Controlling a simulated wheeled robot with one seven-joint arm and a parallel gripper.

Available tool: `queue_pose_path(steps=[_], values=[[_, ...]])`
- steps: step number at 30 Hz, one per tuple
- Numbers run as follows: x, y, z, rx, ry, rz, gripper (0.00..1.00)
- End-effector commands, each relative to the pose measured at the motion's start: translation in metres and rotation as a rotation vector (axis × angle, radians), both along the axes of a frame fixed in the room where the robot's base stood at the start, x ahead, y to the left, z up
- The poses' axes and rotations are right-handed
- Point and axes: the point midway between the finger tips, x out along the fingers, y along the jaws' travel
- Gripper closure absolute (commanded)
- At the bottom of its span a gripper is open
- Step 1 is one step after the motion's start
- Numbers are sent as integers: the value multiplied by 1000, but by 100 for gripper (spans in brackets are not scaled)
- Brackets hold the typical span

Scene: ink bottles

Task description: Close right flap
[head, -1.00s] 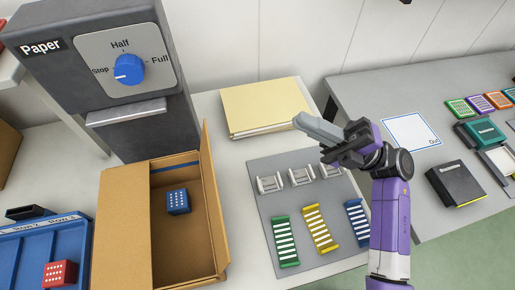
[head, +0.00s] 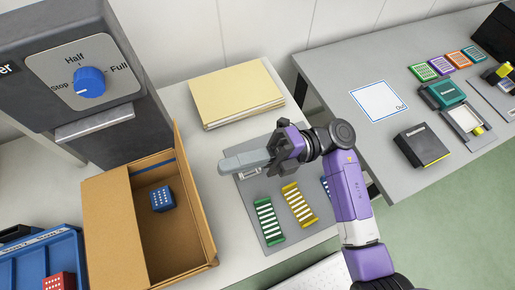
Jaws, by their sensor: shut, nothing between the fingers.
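The cardboard box (head: 105,217) stands on the table at the left. Its left flap (head: 108,228) lies folded flat over the left part of the opening. Its right flap (head: 194,190) stands upright along the right side. A blue block with white dots (head: 162,198) lies inside, seen through the uncovered right part. My gripper (head: 226,167) is shut and empty, above the grey mat just right of the right flap. Its fingers point left toward the flap and appear apart from it.
The grey mat (head: 245,195) holds green, yellow and blue ribbed pieces, partly hidden by my arm. A stack of yellow paper (head: 237,93) lies behind it. The paper dispenser (head: 60,125) with a blue knob rises behind the box. A blue tray (head: 40,262) stands at the left.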

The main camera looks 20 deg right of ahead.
Motion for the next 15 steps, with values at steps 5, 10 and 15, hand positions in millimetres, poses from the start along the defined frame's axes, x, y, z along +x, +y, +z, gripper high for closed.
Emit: queue_pose_path(steps=[5,10,15], values=[[0,27,10,1,2,1,100],[1,40,12,0,1,0,100],[1,44,12,0,1,-2,100]])
